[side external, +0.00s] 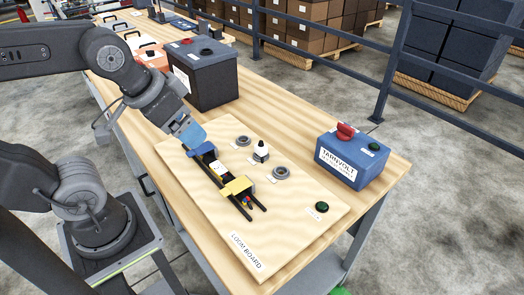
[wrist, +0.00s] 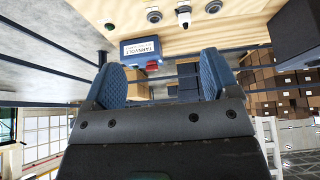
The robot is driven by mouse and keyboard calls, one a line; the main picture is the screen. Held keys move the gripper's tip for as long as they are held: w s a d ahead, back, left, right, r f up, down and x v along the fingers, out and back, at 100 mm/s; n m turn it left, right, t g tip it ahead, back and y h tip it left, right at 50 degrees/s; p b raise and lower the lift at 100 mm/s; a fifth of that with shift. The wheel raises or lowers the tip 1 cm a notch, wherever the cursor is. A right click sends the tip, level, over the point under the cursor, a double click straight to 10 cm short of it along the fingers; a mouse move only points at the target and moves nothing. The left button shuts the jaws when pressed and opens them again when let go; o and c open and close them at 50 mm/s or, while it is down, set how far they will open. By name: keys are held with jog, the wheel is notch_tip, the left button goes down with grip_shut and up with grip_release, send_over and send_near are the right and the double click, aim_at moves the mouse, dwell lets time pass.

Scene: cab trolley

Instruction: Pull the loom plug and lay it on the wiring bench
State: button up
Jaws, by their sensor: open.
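The loom board (side external: 180,160) is a pale wooden panel lying on the wooden bench (side external: 283,103). On it is a dark railed fixture with a blue block (side external: 203,149) at its far end, a white-labelled part (side external: 219,168) in the middle and a yellow block (side external: 238,185) nearer the front. Small red and blue wire ends show beside the yellow block. I cannot tell which part is the loom plug. My gripper (side external: 187,131) is just beyond the blue block, close to it; contact is unclear. In the wrist view my gripper (wrist: 161,82) has its blue pads wide apart, nothing between them.
Round grey fittings (side external: 281,173), a white-topped lamp (side external: 261,152) and a green button (side external: 321,207) stand on the board. A blue TARNVOLT box (side external: 352,160) with a red knob is at right. A black box (side external: 204,75) stands behind. The bench's front right is clear.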

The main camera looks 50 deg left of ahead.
jog(key=shift+w+r, duration=0.1)
jog(key=shift+w, duration=0.15)
jog(key=c, duration=0.3)
jog(key=w+g, duration=0.1)
jog(key=w, duration=0.2)
jog(key=w+a+f+g, duration=0.1)
jog(key=w, duration=0.3)
jog(key=w+a, duration=0.1)
jog(key=w, duration=0.2)
jog(key=shift+w+f+g, duration=0.25)
jog(key=shift+f+g, duration=0.1)
jog(key=shift+g, duration=0.05)
jog(key=shift+c, duration=0.3)
jog(key=g, duration=0.3)
send_over(261, 145)
jog(key=f, duration=0.9)
jog(key=shift+s+d+f, duration=0.1)
jog(key=shift+s+f, duration=0.05)
jog(key=shift+s, duration=0.1)
jog(key=shift+w+f, duration=0.3)
jog(key=shift+f, duration=0.1)
jog(key=shift+f, duration=0.15)
jog(key=shift+f, duration=4.35)
